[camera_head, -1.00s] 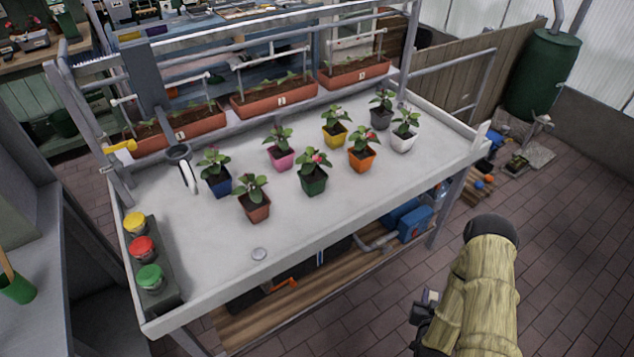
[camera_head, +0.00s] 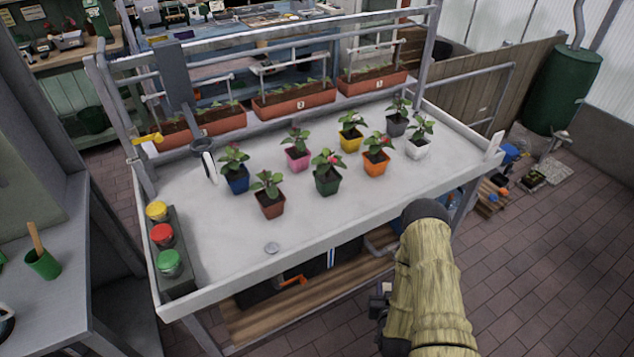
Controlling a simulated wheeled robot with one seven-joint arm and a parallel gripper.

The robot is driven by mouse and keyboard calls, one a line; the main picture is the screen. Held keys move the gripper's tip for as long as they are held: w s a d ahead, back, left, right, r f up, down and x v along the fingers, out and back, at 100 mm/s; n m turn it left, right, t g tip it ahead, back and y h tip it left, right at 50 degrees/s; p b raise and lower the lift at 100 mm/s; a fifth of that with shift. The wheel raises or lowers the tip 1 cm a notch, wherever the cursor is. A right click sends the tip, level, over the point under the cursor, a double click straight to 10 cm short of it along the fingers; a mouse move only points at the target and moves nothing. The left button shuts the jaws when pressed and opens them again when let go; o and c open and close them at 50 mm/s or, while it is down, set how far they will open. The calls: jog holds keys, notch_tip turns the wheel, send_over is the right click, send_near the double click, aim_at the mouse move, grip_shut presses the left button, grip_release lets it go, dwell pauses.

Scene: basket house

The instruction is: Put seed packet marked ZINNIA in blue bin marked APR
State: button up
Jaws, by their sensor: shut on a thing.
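My arm (camera_head: 432,285) rises from the lower right in the head view, with a rounded black joint at its top. A small dark part beside the arm shows at its left edge, but I cannot tell what it is. My gripper's fingers are not visible. I cannot make out a seed packet marked ZINNIA. No blue bin marked APR can be made out either.
A pale bench (camera_head: 220,270) holds several potted plants, with a green pot (camera_head: 327,181) near its middle. Red, yellow and green buttons (camera_head: 168,262) line its left end. Long planters (camera_head: 294,102) stand behind. A grey counter (camera_head: 60,265) is at left; brick floor is open at right.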

jog(key=shift+a, duration=0.1)
dwell(0.3)
notch_tip(320, 180, down, 9)
jog(key=b, duration=0.9)
jog(key=w+a+r+n+y, duration=0.2)
jog(key=w+a+r, duration=0.2)
jog(key=r, duration=0.5)
jog(key=w+a+r+n+g+y, duration=0.1)
jog(key=w+a+r+n+y, duration=0.1)
jog(key=w+r, duration=0.4)
jog(key=w+a+r+n+g+y+p, duration=0.1)
jog(key=w+a+r+n+y, duration=0.1)
jog(key=w+a+r, duration=0.4)
notch_tip(320, 180, up, 6)
jog(key=shift+a+f+n+y, duration=0.2)
jog(key=shift+n+y, duration=0.2)
jog(key=shift+y, duration=0.3)
